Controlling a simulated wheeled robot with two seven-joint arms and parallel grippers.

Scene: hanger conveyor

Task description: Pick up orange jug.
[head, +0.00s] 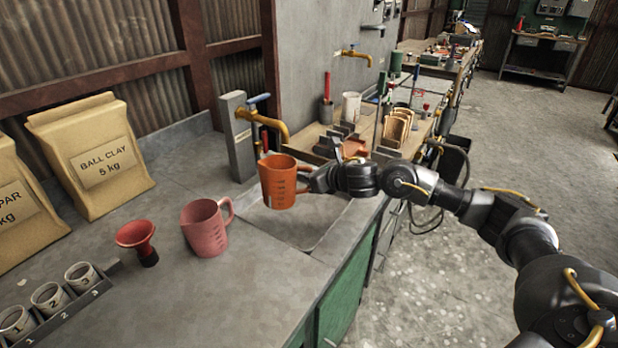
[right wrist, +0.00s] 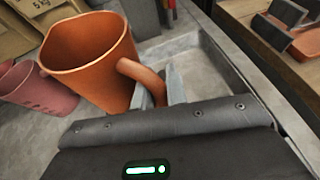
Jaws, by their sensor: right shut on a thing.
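The orange jug (head: 279,184) is held up above the sink basin in the head view, roughly upright with a slight tilt. My right gripper (head: 308,181) comes in from the right and is shut on the jug's handle. In the right wrist view the jug (right wrist: 92,62) fills the upper left, and its handle (right wrist: 143,76) runs down between the fingers of the right gripper (right wrist: 161,92). The jug looks empty inside as far as I can see. My left gripper is not in view.
A pink jug (head: 205,228) and a red funnel (head: 137,240) stand on the counter left of the sink (head: 310,222). A brass tap (head: 262,125) is just behind the orange jug. Clay bags (head: 92,155) and a rack of numbered cups (head: 60,305) are further left. The front counter is clear.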

